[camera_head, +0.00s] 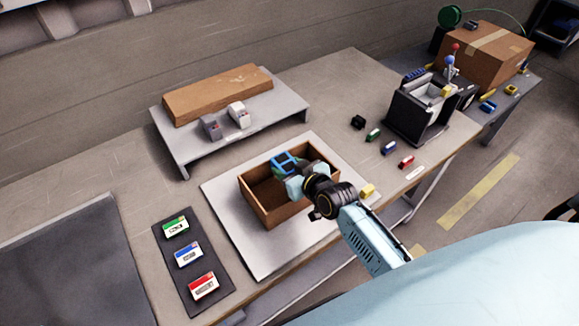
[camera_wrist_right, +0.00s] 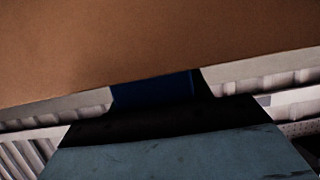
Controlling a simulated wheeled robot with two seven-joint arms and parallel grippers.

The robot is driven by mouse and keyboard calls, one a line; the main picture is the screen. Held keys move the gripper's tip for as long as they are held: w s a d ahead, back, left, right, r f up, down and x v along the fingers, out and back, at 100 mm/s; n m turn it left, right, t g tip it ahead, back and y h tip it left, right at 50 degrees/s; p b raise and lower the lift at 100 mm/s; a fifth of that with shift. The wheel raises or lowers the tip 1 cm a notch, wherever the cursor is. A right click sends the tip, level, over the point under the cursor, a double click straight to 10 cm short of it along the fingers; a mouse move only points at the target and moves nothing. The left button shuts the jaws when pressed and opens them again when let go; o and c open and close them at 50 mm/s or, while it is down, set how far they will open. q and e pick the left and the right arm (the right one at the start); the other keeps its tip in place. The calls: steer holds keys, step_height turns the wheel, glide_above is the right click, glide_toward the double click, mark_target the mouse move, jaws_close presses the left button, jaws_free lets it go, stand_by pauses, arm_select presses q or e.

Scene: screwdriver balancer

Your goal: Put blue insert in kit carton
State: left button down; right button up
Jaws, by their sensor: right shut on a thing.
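The kit carton (camera_head: 287,213) is an open brown box on a pale board in the middle of the bench. My right gripper (camera_head: 287,165) reaches over the carton's right part from the lower right. It is shut on the blue insert, a dark blue piece that shows between the fingers in the right wrist view (camera_wrist_right: 152,90). A brown surface, likely a carton wall, fills the top of that view. In the head view the insert is small and mostly hidden by the gripper, so I cannot tell whether it touches the carton. My left gripper is not in view.
A dark mat with green, blue and red labelled cards (camera_head: 188,254) lies left of the carton. A raised grey shelf (camera_head: 285,112) stands behind. A yellow block (camera_head: 367,190) lies right of the carton. Several small coloured pieces and a black holder (camera_head: 412,120) stand farther right.

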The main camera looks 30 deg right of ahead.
steer(key=shift+f, duration=0.3)
steer(key=o, duration=0.9)
steer(key=shift+o, duration=0.2)
steer(key=shift+r, duration=0.25)
steer(key=p+v, duration=0.2)
steer(key=v, duration=1)
steer(key=shift+r, duration=0.4)
